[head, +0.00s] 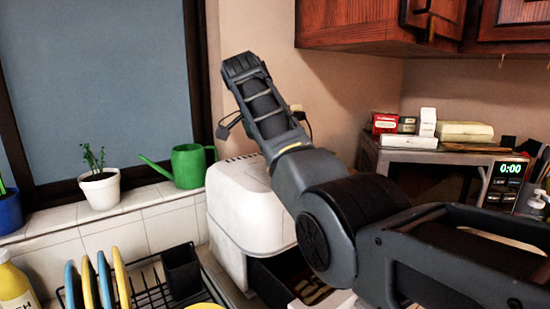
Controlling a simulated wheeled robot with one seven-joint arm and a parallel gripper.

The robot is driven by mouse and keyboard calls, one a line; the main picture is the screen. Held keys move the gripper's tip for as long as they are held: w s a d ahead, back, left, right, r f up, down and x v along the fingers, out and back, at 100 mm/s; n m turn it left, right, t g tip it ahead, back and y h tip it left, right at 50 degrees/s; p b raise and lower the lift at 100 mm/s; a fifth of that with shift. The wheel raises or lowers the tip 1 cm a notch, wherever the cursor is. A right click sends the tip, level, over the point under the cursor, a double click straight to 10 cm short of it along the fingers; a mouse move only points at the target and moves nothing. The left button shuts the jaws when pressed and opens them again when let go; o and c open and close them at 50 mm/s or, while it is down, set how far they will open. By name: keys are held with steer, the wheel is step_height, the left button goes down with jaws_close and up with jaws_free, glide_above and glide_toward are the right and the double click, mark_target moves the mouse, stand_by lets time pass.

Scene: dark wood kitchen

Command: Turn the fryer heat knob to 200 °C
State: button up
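The white fryer (232,212) stands on the counter in the middle, below the window's right end. My arm crosses in front of its right side. Its heat knob does not show, so I cannot read the setting. A dark drawer-like opening (268,284) shows at its lower front, with brownish pieces inside, partly behind my arm. My forearm rises to the upper left above the fryer. A small dark part, seemingly of my gripper (228,127), shows just left of the forearm, above and apart from the fryer. The rest of the gripper is hidden, and its opening cannot be seen.
A green watering can (188,165) and a potted plant (101,190) stand on the tiled sill. A black dish rack (150,291) with plates is at the lower left. A microwave (505,172) reading 0:00 and small boxes (428,121) are at the right, under wooden cabinets (365,22).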

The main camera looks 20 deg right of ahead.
stand_by(0.4)
steer(key=o, duration=1)
steer(key=w+v, duration=0.1)
steer(key=v, duration=0.6)
steer(key=shift+s+r, duration=0.4)
steer(key=shift+s, duration=0.15)
steer(key=shift+a, duration=0.1)
